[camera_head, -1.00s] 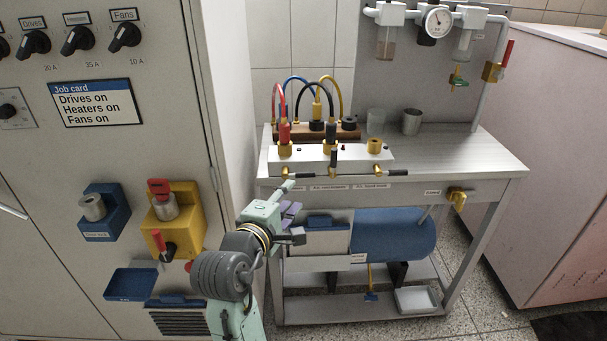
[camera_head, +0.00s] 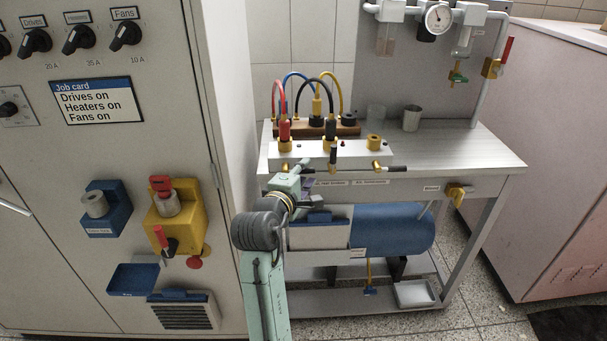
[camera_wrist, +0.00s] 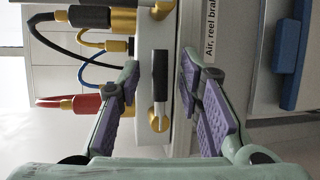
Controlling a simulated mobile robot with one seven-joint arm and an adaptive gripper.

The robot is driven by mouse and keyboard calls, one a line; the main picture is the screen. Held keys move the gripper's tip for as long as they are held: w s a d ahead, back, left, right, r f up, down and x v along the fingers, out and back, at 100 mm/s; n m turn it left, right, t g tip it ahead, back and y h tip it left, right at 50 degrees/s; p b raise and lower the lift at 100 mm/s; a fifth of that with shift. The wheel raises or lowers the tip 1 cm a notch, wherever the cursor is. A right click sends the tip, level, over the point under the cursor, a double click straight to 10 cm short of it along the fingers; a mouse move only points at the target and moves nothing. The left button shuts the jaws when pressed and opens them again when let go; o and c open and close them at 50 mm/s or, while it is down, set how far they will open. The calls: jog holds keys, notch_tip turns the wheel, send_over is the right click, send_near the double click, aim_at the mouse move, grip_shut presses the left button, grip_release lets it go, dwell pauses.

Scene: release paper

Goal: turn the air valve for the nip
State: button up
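The white valve block (camera_head: 354,153) sits at the bench front and carries brass air valves with dark lever handles. The middle valve (camera_head: 333,155) has its lever upright; the right valve (camera_head: 376,166) has its lever pointing right. My gripper (camera_head: 298,174) is at the block's left end and hides the left valve in the head view. In the wrist view, that valve (camera_wrist: 158,122) shows its black lever (camera_wrist: 160,70) between my two open, purple-padded fingers (camera_wrist: 160,62), seemingly with gaps on both sides. A partly cut-off label (camera_wrist: 210,36) reads "Air, reel bra". I cannot read a nip label.
Red, blue, black and yellow hoses (camera_head: 318,85) arch behind the block. A metal cup (camera_head: 411,118) stands on the bench (camera_head: 470,150). A blue tank (camera_head: 393,229) is below. The cabinet (camera_head: 30,160) with protruding switches stands close at left.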

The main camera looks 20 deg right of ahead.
grip_shut()
dwell(0.7)
